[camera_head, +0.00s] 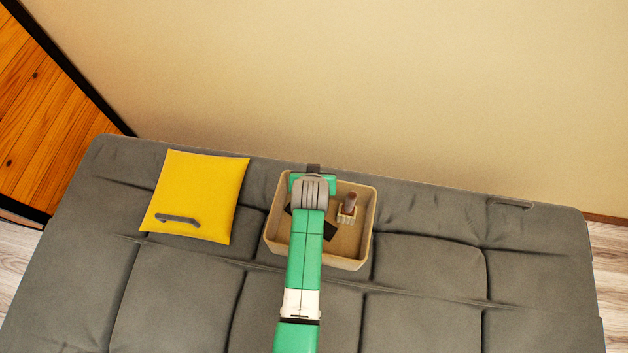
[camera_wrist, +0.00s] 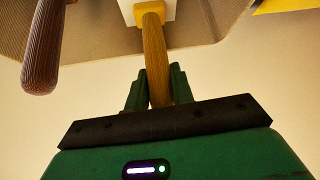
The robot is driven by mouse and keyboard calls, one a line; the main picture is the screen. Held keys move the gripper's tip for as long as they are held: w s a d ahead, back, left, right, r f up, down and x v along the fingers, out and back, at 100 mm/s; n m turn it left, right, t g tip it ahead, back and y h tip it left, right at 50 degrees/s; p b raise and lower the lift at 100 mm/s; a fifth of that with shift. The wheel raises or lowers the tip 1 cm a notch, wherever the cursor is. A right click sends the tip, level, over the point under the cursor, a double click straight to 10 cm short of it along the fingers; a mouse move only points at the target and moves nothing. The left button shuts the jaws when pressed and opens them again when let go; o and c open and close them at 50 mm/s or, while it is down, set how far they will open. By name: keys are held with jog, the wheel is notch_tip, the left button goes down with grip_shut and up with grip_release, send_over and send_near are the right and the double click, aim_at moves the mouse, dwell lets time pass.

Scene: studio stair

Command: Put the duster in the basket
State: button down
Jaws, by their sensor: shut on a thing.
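My gripper (camera_wrist: 156,86) is shut on a light wooden handle in the wrist view. The handle belongs to the duster (camera_wrist: 153,45), which has a yellow collar and a white part at the top edge of the picture. The rest of its head is out of frame. The beige basket (camera_head: 368,225) stands on the grey seat in the head view, with my arm and gripper over its left part. The duster is hidden behind my arm in that view. The basket's surface also fills the upper wrist view (camera_wrist: 95,40). I cannot tell whether the duster touches it.
A brush with a dark brown handle (camera_head: 351,200) stands in the basket's right part. A yellow cushion (camera_head: 205,185) with a grey bar-shaped thing (camera_head: 178,219) on it lies left of the basket. The grey seat (camera_head: 430,265) is clear to the right. A beige wall (camera_head: 400,90) rises behind.

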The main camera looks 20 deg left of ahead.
notch_tip(320, 180, down, 3)
jog(key=shift+f+b, duration=0.1)
jog(key=shift+b, duration=0.5)
jog(key=shift+r, duration=0.2)
jog(key=c, duration=1.6)
grip_release()
jog(key=shift+f, duration=0.2)
jog(key=o, duration=0.4)
